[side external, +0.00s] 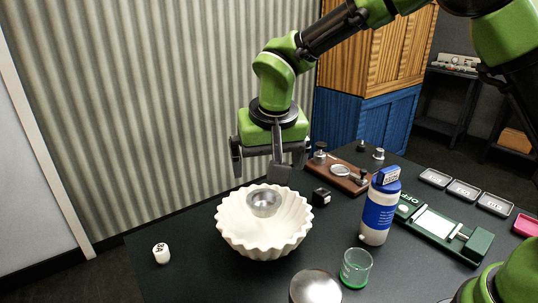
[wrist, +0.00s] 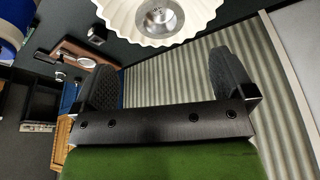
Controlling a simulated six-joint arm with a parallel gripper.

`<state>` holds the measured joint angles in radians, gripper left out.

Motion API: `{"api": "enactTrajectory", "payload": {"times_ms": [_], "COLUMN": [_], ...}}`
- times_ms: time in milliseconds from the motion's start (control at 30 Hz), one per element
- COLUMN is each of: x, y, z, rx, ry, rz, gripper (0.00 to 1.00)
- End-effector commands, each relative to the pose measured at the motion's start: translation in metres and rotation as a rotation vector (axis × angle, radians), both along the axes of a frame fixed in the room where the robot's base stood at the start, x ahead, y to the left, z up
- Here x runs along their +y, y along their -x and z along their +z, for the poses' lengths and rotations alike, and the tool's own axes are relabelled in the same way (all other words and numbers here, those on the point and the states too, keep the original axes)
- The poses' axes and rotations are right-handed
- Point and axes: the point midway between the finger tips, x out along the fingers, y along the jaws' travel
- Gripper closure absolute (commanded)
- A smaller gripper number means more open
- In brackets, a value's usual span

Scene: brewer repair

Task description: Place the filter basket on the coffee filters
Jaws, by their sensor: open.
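The coffee filters (side external: 264,238) are a white, fluted, bowl-shaped stack on the dark table. The filter basket (side external: 264,203), a small silver metal cup, rests inside the filters, toward the back. The wrist view shows the basket (wrist: 160,18) at the top edge, surrounded by the white filters (wrist: 118,14), both cut off by the frame. My gripper (side external: 260,174) is above and just behind the filters, with its fingers apart and nothing between them. In the wrist view my gripper (wrist: 160,72) has both fingers clear of the basket.
A blue-labelled bottle (side external: 379,212), a green cup (side external: 356,268) and a round metal lid (side external: 315,288) stand right and front. A small black block (side external: 321,197) and wooden board (side external: 340,175) lie behind right. A white marked piece (side external: 161,253) sits left, with bare table around it.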

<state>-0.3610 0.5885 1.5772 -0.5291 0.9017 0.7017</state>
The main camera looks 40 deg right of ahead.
Motion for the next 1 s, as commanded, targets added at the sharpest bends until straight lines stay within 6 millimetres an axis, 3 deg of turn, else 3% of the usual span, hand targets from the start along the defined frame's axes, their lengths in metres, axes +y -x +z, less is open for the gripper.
{"api": "enactTrajectory", "payload": {"times_ms": [333,467,567,733,867,1000], "x": [0.000,-0.012,-0.028,-0.056,-0.069,-0.075], "y": [0.005,0.018,0.041,0.100,0.148,0.190], "z": [0.015,0.037,0.065,0.105,0.120,0.121], "rx": [-0.003,-0.020,-0.050,-0.121,-0.194,-0.273], "ry": [-0.004,-0.033,-0.077,-0.157,-0.208,-0.242], "rz": [-0.001,-0.002,0.003,0.020,0.040,0.064], "gripper": [0.00,0.00,0.00,0.00,0.00,0.00]}}
